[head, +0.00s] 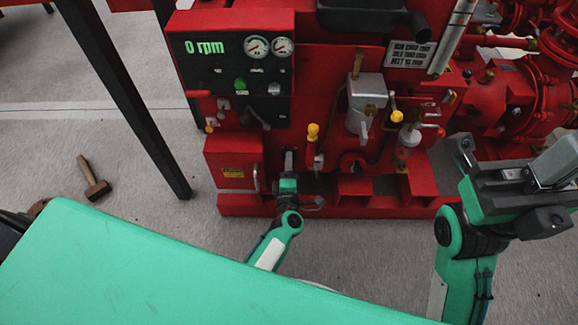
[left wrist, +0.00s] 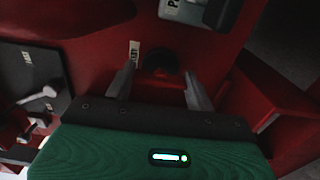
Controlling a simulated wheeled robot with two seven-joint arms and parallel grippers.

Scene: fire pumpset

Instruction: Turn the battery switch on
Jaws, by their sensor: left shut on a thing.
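The battery switch (left wrist: 160,60) shows in the left wrist view as a dark round knob on a red panel, with a small white label beside it. My left gripper (left wrist: 159,77) has its two fingers on either side of the knob and is shut on it. In the head view my left gripper (head: 289,162) reaches up to the low front of the red pumpset, right of a red box, and hides the switch. My right gripper (head: 510,185) is at the right, away from the switch; its jaw opening is unclear.
The red box (head: 232,163) with a handle stands left of my left gripper. The control panel (head: 235,70) above reads 0 rpm. A hammer (head: 93,180) lies on open floor at left, beyond a dark post (head: 130,95).

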